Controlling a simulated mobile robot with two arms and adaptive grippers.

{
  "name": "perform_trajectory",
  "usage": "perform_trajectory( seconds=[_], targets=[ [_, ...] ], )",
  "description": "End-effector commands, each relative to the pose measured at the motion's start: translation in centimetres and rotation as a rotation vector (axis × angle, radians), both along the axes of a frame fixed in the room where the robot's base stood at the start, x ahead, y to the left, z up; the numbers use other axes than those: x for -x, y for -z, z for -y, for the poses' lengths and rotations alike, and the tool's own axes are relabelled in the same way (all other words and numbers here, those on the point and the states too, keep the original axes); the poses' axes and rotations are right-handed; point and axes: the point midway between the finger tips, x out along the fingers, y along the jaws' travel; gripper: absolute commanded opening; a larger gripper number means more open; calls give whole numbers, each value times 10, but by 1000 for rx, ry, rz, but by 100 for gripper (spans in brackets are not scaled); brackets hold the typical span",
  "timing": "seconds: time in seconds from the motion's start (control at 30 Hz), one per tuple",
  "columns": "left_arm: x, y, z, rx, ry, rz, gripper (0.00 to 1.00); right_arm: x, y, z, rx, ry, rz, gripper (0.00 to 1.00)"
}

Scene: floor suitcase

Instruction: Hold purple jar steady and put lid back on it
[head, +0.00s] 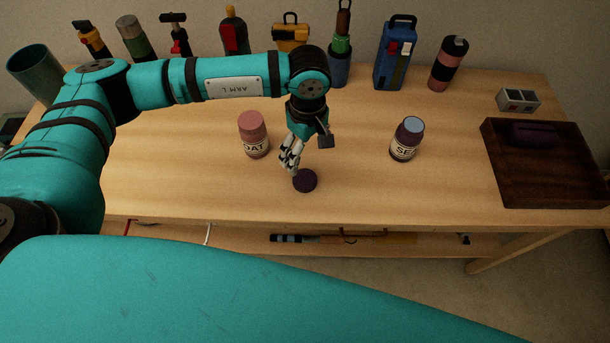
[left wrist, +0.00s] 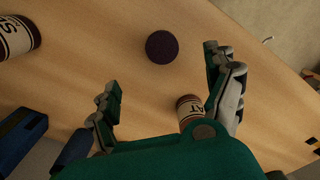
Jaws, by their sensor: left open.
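The purple jar (head: 403,148) stands upright on the wooden table, right of centre in the head view, with a pale bluish top and a label starting "SE". A jar with a cream label, likely the same one, is cut off at the upper left of the left wrist view (left wrist: 14,38). A round dark purple lid (head: 305,181) lies flat on the table near the front edge; it also shows in the left wrist view (left wrist: 162,46). My left gripper (head: 289,160) is open and empty, pointing down close to the lid. My right gripper is not in view.
A pink-lidded jar (head: 254,140) labelled "OAT" stands left of my left gripper, close to it. Several tools and bottles line the back, including a blue case (head: 394,60). Table between lid and purple jar is clear.

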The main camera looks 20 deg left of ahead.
Motion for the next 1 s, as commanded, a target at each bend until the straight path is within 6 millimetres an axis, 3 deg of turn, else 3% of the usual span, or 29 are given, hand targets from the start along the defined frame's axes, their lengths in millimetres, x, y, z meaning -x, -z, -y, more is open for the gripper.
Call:
perform_trajectory(
  seconds=[0.1, 0.3, 0.47, 0.8, 1.0],
  targets=[
    [2, 24, 0, 0, -1, -4, 86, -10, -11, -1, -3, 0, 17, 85],
    [0, 59, 0, 1, -1, -2, 86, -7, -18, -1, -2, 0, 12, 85],
    [0, 70, 0, 1, 1, 0, 86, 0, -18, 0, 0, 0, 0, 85],
    [0, 72, 0, 1, 0, 0, 86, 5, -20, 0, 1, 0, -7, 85],
    [3, 97, -5, -1, -2, -4, 86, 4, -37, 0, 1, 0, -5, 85]
  ],
)
